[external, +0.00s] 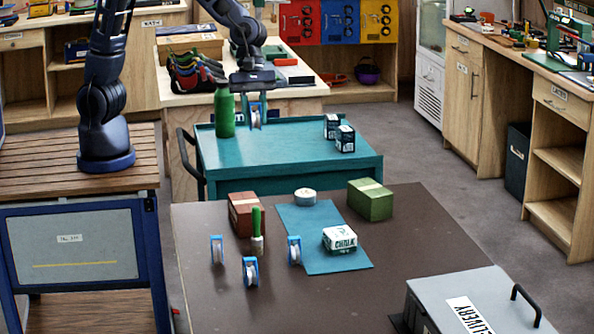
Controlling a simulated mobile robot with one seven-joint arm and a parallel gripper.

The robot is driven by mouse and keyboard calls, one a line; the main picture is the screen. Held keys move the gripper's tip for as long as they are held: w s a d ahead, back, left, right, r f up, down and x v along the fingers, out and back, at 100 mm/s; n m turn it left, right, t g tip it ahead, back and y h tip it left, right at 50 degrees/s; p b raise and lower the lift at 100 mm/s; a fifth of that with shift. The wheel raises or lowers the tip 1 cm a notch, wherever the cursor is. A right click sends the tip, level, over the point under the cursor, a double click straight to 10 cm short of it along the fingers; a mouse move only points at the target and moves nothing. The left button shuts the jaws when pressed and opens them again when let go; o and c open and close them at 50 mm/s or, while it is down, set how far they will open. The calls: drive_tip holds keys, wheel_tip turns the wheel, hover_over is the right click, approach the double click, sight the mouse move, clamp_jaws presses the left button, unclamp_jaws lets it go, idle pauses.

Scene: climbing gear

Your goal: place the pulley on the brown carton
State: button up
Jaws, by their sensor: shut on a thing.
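My gripper (254,100) is over the teal cart, pointing down, and shut on a blue pulley (255,118) with a pale wheel. The pulley hangs upright at or just above the cart top; I cannot tell if it touches. The brown carton (240,218) lies on the dark table in front of the cart, nearer the camera than my gripper, with its top bare. Three similar blue pulleys stand on the dark table: a left one (217,250), a front one (251,272) and a right one (294,250).
A green bottle (225,113) stands close left of my gripper; small dark boxes (345,139) stand at the cart's right. A green-handled brush (257,232) stands upright beside the brown carton. A tape roll (305,196), green carton (370,203) and chalk block (340,241) are farther right.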

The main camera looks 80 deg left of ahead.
drive_tip(key=s, duration=0.2)
approach(247, 204)
drive_tip(key=x, duration=0.5)
drive_tip(key=shift+d, duration=0.25)
drive_tip(key=shift+f, duration=0.2)
drive_tip(key=o, duration=1)
drive_tip(key=v, duration=1.2)
drive_tip(key=shift+r, duration=0.2)
